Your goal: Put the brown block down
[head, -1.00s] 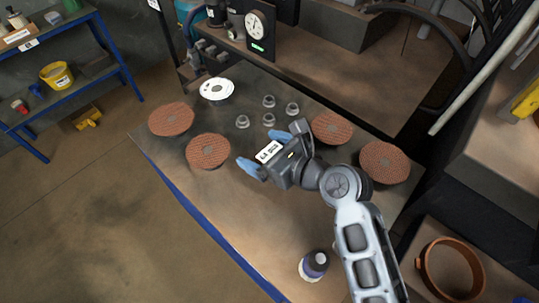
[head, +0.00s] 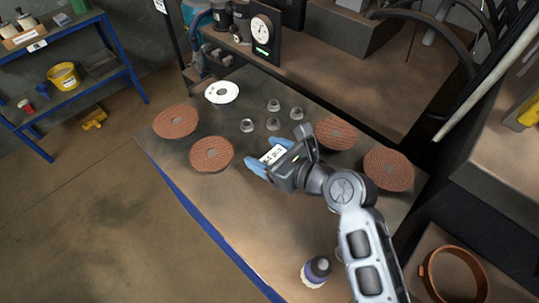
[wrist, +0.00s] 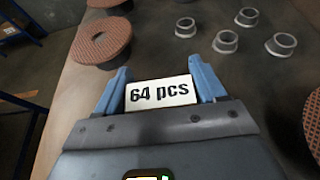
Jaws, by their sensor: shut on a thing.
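My gripper (head: 271,156) is over the middle of the dark workbench (head: 262,220). Its blue fingers are shut on a block with a white face (head: 274,155) that reads "64 pcs". In the wrist view the white face (wrist: 160,93) sits between both fingers. No brown side of this block shows, and I cannot tell how high it is above the bench. Brown flap discs lie on the bench: one (head: 211,154) left of my gripper, one (head: 175,121) farther left, and two (head: 336,134) (head: 388,170) to the right.
Several small grey rings (head: 273,124) lie just beyond my gripper. A white disc (head: 222,92) lies behind them. A dark bottle (head: 316,268) stands near the front. A dial gauge (head: 262,33) stands at the back. The bench's left front part is bare.

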